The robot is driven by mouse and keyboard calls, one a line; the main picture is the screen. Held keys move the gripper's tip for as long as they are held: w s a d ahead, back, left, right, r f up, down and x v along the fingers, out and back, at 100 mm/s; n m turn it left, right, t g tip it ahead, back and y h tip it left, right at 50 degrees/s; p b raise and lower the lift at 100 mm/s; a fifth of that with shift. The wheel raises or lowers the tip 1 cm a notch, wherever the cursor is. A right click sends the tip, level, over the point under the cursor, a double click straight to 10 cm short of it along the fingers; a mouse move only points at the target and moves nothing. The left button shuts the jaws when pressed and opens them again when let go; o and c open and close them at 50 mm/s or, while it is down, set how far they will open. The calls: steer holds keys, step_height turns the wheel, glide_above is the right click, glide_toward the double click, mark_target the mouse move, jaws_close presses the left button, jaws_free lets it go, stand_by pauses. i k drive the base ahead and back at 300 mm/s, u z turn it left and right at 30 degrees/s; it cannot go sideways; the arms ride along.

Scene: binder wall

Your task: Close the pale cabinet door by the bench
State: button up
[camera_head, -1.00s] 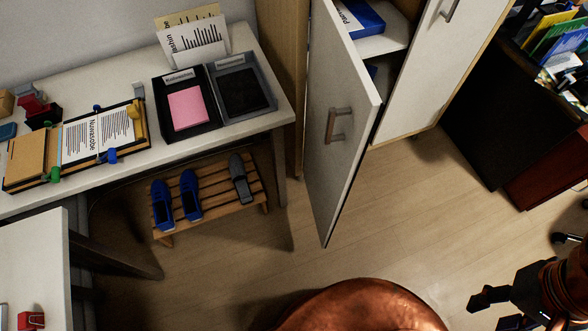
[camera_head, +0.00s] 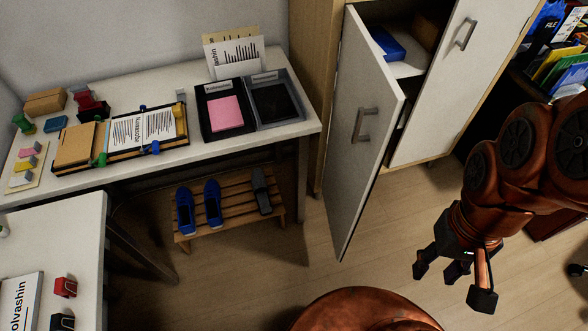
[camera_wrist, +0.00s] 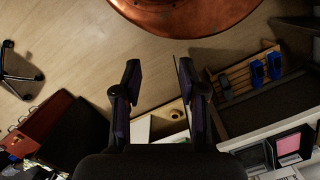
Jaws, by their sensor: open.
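The pale cabinet door (camera_head: 362,130) stands ajar beside the bench (camera_head: 312,122), swung out toward me, with a grey bar handle (camera_head: 366,125) on its outer face. Behind it the cabinet's inside shows a shelf (camera_head: 412,64) with a blue item on it. My gripper (camera_head: 452,283) is open and empty, in front and to the right of the door, apart from it. In the wrist view my open gripper (camera_wrist: 157,85) has its two fingers spread, with floor and part of the cabinet between and beyond them.
The second cabinet door (camera_head: 450,85) to the right looks shut. A slatted shoe rack (camera_head: 235,205) with blue and grey shoes stands under the bench. Trays (camera_head: 225,112) and papers lie on the bench. A desk (camera_head: 80,240) is at lower left. Floor in front of the door is clear.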

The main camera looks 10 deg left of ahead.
mark_target(369, 104)
steer(key=u, duration=0.5)
steer(key=i, duration=0.45)
steer(key=z, duration=0.1)
steer(key=k, duration=0.4)
steer(key=u, duration=0.55)
steer(key=i, duration=0.3)
steer(key=u, duration=1.15)
